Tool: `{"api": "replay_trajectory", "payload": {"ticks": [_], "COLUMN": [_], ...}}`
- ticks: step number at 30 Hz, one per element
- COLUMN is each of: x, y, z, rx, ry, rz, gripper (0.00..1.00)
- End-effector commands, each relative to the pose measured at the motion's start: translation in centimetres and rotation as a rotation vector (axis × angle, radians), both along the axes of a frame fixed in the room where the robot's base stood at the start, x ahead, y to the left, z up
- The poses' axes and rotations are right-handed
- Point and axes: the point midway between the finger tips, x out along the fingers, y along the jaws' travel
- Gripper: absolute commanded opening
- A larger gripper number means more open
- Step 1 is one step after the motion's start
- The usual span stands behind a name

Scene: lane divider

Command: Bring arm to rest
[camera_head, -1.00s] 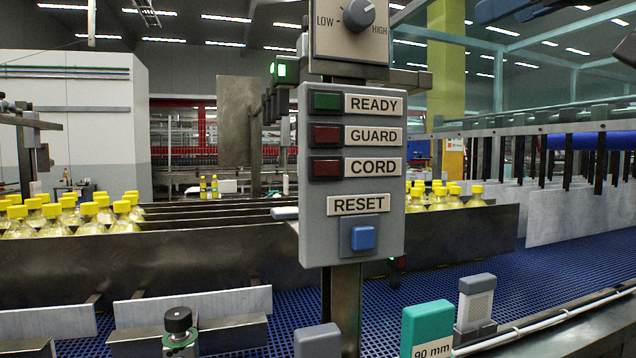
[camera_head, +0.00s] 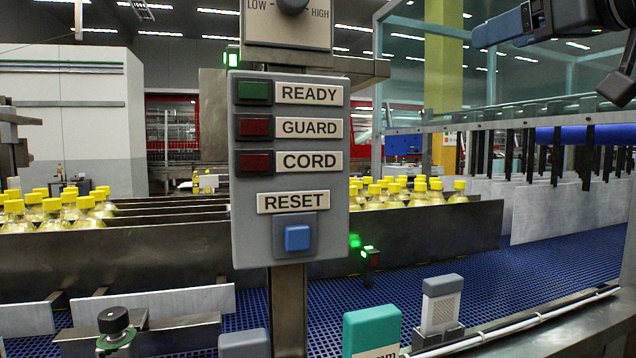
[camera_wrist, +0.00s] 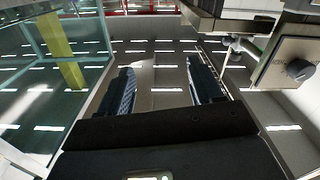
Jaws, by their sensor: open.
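My gripper (camera_head: 484,36) is at the top right of the head view, high above the conveyor and well to the right of the control panel (camera_head: 341,200). In the wrist view, the two dark blue fingers of my gripper (camera_wrist: 164,82) stand wide apart. Nothing is between them except the distant ceiling and its lights. Part of my arm runs off the right edge of the head view.
The panel has READY, GUARD and CORD lamps, a blue RESET button (camera_head: 297,238) and a knob (camera_head: 292,4) above. Yellow-capped bottles (camera_head: 410,190) stand in lanes behind metal dividers. A teal block (camera_head: 371,332) stands in front.

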Motion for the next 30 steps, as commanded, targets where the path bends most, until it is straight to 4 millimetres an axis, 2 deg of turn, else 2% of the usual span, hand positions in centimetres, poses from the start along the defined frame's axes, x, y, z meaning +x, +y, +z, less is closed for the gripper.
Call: {"api": "replay_trajectory", "payload": {"ticks": [8,11,15,20,26,30], "x": [1.9,2.6,3.4,3.3,1.7,-0.3], "y": [-0.2,-0.2,-0.2,-0.2,0.2,0.4], "z": [-5.4,-8.4,-14.2,-21.0,-29.3,-34.8], "rx": [0.076,0.113,0.180,0.247,0.312,0.343], "ry": [0.022,0.034,0.053,0.075,0.103,0.125], "rz": [-0.006,-0.014,-0.033,-0.067,-0.118,-0.157], "gripper": [0.65,0.65,0.65,0.65,0.65,0.65]}}
